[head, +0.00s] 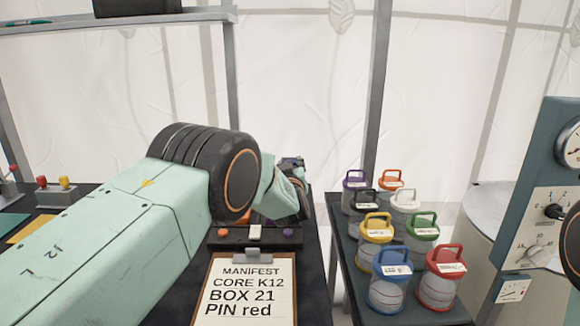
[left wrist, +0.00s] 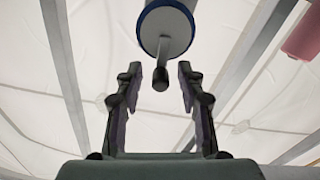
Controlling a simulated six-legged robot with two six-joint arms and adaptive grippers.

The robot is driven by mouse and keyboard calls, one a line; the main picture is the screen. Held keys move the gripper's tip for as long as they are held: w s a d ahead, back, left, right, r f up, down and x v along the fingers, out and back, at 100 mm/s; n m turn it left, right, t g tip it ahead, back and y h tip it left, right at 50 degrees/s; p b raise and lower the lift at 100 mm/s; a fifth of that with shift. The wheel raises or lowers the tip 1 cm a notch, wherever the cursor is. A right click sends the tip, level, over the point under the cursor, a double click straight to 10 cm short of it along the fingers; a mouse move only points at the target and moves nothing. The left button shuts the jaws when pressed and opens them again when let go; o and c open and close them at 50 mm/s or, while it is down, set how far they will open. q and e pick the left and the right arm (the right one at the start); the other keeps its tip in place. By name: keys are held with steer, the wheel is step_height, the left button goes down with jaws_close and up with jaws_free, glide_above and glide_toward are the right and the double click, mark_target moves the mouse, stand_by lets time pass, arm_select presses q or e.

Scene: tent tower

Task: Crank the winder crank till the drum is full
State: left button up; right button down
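In the left wrist view, a round grey body with a blue rim (left wrist: 168,22) hangs at the top; it looks like part of the winder. A crank (left wrist: 163,50) with a grey arm and dark knob sticks out from its face. My left gripper (left wrist: 159,72) is open, with its two fingers on either side of the knob and visible gaps between. In the head view my left arm covers most of the gripper and the winder. How full the drum is cannot be seen. My right gripper is not in view.
A manifest clipboard (head: 246,293) lies on the dark bench below my arm. A small box with coloured buttons (head: 255,235) sits behind it. Several colour-lidded jars, including a blue one (head: 391,285), crowd the right table. A teal gauge panel (head: 548,190) stands far right.

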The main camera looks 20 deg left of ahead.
arm_select(q)
steer(key=v, duration=1.2)
stand_by(0.3)
